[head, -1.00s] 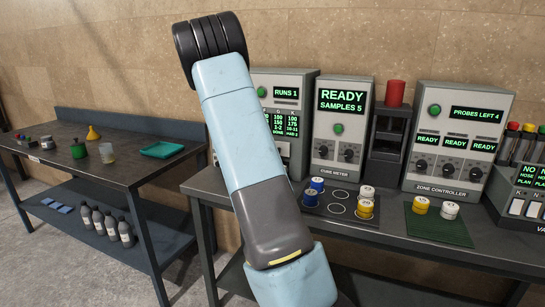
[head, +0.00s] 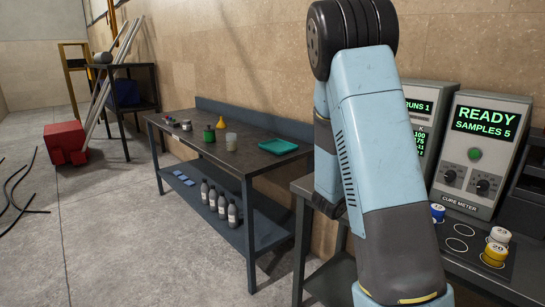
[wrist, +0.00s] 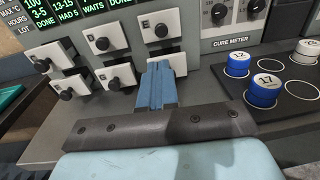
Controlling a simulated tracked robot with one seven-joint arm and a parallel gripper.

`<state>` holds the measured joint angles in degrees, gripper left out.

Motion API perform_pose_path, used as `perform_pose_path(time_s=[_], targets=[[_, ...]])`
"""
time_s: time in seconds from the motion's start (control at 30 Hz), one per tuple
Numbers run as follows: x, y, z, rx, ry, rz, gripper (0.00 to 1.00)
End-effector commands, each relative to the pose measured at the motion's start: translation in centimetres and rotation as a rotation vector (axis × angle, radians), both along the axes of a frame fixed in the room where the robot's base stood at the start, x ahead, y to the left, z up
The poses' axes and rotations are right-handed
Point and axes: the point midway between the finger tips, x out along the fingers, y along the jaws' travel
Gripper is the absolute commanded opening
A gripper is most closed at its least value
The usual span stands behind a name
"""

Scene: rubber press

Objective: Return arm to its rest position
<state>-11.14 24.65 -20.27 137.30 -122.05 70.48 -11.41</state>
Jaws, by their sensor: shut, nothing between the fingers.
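My light-blue and grey arm stands raised and bent in the right half of the head view, in front of the instrument bench. My gripper (wrist: 158,75) shows in the wrist view with its two blue fingers together and nothing between them. It points toward a panel of white drawers with black knobs (wrist: 110,55). In the head view the fingers cannot be made out.
The cure meter (head: 481,155) stands right of my arm, with blue, yellow and white sample pucks (head: 494,255) on a dark mat before it. Blue pucks (wrist: 263,92) sit right of my gripper. A side table (head: 185,136) stands left; floor (head: 120,230) is open.

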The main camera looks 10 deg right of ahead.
Motion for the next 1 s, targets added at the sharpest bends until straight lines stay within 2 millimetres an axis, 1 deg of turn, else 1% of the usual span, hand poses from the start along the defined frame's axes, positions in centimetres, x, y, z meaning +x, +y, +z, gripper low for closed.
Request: perform_pose_path(time_s=[0.07, 0.17, 0.3, 0.47, 0.6, 0.77, 1.0], targets=[[-0.5, -0.2, 0.5, 0.019, -0.021, -0.023, 0.0], [-2.0, -0.7, 1.7, 0.072, -0.075, -0.088, 0.0], [-5.4, -1.1, 3.7, 0.195, -0.19, -0.222, 0.0], [-9.4, -0.8, 5.3, 0.357, -0.329, -0.379, 0.0], [-12.7, 0.1, 6.3, 0.505, -0.447, -0.504, 0.0], [-16.2, 1.9, 7.0, 0.683, -0.58, -0.636, 0.0], [-20.4, 5.8, 8.0, 0.968, -0.766, -0.814, 0.0]])
